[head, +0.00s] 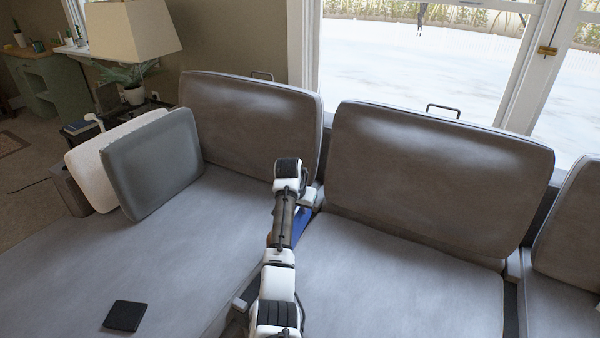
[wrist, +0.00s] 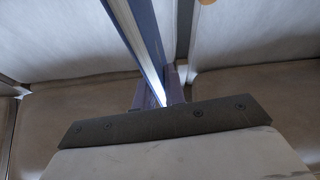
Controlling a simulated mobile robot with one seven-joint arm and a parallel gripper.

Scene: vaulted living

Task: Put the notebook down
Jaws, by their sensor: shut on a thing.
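The notebook is a thin blue slab. In the head view a blue part of the notebook (head: 303,222) shows beside my arm, over the gap between the seat cushions; my arm hides the rest. In the wrist view the notebook (wrist: 134,32) stands edge-on, with blue covers and a pale page edge, running up out of the picture. My gripper (wrist: 158,95) is shut on its near end. In the head view my gripper (head: 306,204) is mostly hidden behind my wrist, low in front of the backrests. I cannot tell whether the notebook touches the sofa.
The grey sofa seat (head: 385,285) is broad and clear on the right. A small black square (head: 125,316) lies on the left seat. Grey (head: 155,163) and white (head: 88,165) cushions lean at the left end. Backrests (head: 430,175) stand behind; a lamp (head: 131,30) stands back left.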

